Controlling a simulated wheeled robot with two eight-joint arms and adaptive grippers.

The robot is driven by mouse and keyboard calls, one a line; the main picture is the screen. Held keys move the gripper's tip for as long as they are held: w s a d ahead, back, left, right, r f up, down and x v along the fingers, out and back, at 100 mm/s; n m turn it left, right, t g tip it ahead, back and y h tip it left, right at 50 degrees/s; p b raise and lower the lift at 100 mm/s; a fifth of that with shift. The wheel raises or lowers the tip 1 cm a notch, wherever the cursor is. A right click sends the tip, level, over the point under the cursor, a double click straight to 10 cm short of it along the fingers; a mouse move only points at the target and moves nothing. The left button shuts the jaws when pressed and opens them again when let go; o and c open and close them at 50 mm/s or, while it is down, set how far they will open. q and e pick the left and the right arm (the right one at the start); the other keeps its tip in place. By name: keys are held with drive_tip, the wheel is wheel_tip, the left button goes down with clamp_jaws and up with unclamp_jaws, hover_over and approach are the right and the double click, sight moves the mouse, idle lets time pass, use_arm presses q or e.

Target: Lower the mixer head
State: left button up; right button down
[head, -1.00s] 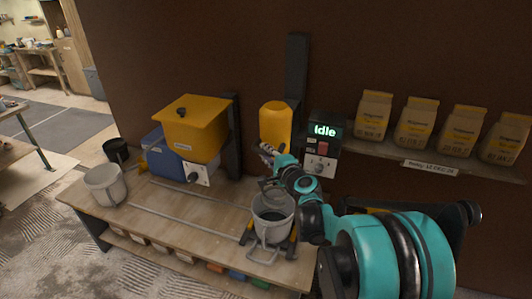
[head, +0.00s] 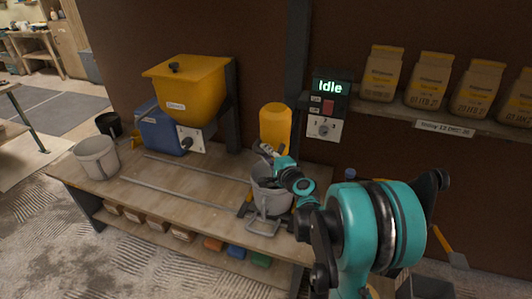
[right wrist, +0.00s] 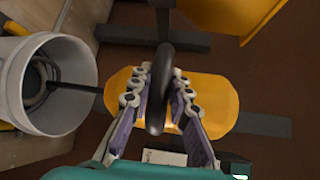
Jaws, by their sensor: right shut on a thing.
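The mixer head (head: 275,124) is a yellow rounded cylinder on a dark upright post (head: 298,60) at the back of the bench. My right gripper (head: 262,150) is in front of its lower part, just above a grey bucket (head: 264,203). In the right wrist view the fingers (right wrist: 160,100) are shut on a dark handle (right wrist: 158,88) in front of the yellow mixer head (right wrist: 215,105). A dark shaft (right wrist: 78,87) runs from the head into the bucket (right wrist: 75,112). The arm partly hides the bucket. My left gripper is out of view.
A control box (head: 328,100) reads "Idle", right of the post. A yellow hopper (head: 190,90), a blue container (head: 160,130) and another grey bucket (head: 97,160) stand to the left. Paper bags (head: 428,80) line a shelf at right. Rails (head: 180,185) cross the bench.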

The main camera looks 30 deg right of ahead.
drive_tip(key=shift+s+a+f, duration=0.1)
drive_tip(key=shift+a+f, duration=0.05)
drive_tip(key=shift+f, duration=0.1)
drive_tip(key=c, duration=1.9)
unclamp_jaws()
drive_tip(key=o, duration=0.5)
drive_tip(key=shift+f, duration=0.1)
drive_tip(key=s, duration=0.4)
drive_tip(key=s+r, duration=0.1)
drive_tip(key=s, duration=0.6)
drive_tip(key=shift+s+a+r, duration=0.3)
drive_tip(key=shift+s+r, duration=0.1)
